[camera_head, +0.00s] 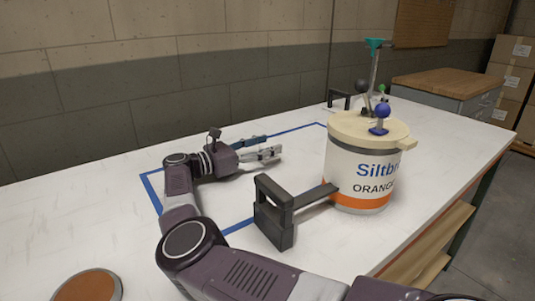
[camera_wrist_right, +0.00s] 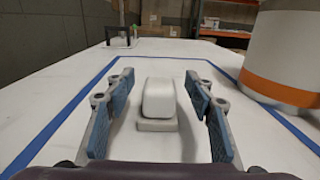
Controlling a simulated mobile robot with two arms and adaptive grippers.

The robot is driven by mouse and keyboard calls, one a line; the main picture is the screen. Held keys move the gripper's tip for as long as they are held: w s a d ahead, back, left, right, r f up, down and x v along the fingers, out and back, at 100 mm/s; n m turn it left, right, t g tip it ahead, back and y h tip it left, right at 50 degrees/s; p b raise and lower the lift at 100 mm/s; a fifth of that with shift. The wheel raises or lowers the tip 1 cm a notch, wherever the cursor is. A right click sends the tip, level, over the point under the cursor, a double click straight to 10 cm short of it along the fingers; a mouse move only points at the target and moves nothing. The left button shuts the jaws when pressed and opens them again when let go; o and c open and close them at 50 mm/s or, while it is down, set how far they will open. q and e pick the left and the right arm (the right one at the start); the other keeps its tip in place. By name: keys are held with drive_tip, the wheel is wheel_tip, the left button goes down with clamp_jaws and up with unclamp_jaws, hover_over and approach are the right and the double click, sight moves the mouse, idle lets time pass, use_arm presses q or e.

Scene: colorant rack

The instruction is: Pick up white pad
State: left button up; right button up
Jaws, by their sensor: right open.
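In the right wrist view a white pad (camera_wrist_right: 158,98), a rounded block with a flat lower part (camera_wrist_right: 157,125) at its near side, sits on the white tabletop. My right gripper (camera_wrist_right: 160,78) is open, with one blue-padded finger to the left of the pad and one to the right. Gaps show on both sides, and nothing is held. In the head view my right gripper (camera_head: 272,147) is low over the table, pointing right; I cannot make out the pad there. My left gripper is not in view.
A blue tape outline (camera_head: 150,185) marks the white table (camera_head: 70,220). A white bucket labelled orange (camera_head: 345,165) stands right of the gripper. A black bracket (camera_head: 273,225) stands in front. An orange-brown disc (camera_head: 88,287) lies at front left. The left tabletop is mostly clear.

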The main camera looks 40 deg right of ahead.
drive_tip(key=shift+s+d+f, duration=0.1)
drive_tip(key=shift+d, duration=0.6)
drive_tip(key=d, duration=0.5)
drive_tip(key=shift+s+p, duration=0.3)
drive_tip(key=shift+s, duration=0.05)
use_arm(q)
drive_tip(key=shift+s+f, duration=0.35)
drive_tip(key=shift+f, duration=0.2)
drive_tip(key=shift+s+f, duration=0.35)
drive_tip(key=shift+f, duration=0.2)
use_arm(e)
drive_tip(key=shift+a, duration=0.1)
drive_tip(key=shift+c, duration=0.5)
clamp_jaws()
